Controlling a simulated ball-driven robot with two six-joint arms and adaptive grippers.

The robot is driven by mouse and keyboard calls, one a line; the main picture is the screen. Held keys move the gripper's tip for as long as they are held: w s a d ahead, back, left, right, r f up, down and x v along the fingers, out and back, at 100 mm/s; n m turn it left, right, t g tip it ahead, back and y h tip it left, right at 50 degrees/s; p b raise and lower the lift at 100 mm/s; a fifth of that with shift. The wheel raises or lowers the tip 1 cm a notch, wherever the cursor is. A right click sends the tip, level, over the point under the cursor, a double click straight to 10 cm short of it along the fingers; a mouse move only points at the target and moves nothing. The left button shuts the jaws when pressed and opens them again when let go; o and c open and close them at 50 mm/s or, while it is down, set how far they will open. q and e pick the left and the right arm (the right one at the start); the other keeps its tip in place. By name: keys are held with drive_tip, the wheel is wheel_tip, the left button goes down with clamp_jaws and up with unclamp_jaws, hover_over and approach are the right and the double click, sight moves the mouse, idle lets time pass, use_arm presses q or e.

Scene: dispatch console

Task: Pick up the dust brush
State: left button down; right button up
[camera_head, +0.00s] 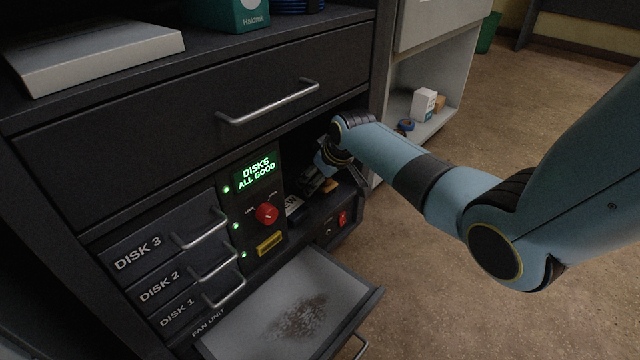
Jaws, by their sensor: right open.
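My right arm comes in from the right, and its wrist bends down at the dark open bay right of the display panel. My right gripper (318,182) is in this bay, small, dark and partly hidden by my wrist; it is open. Small dark and pale items lie by the gripper, and I cannot tell whether one is the dust brush. No brush shows clearly elsewhere. I cannot see anything held between the fingers. My left gripper is out of view.
The open pan drawer (262,308) below holds a patch of grey dust (298,318). Closed disk drawers with handles are at the left. A red knob (266,213) and a red switch (343,218) are near the bay. A pale shelf (440,118) with small boxes stands behind.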

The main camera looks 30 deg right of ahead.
drive_tip(key=c, duration=1.3)
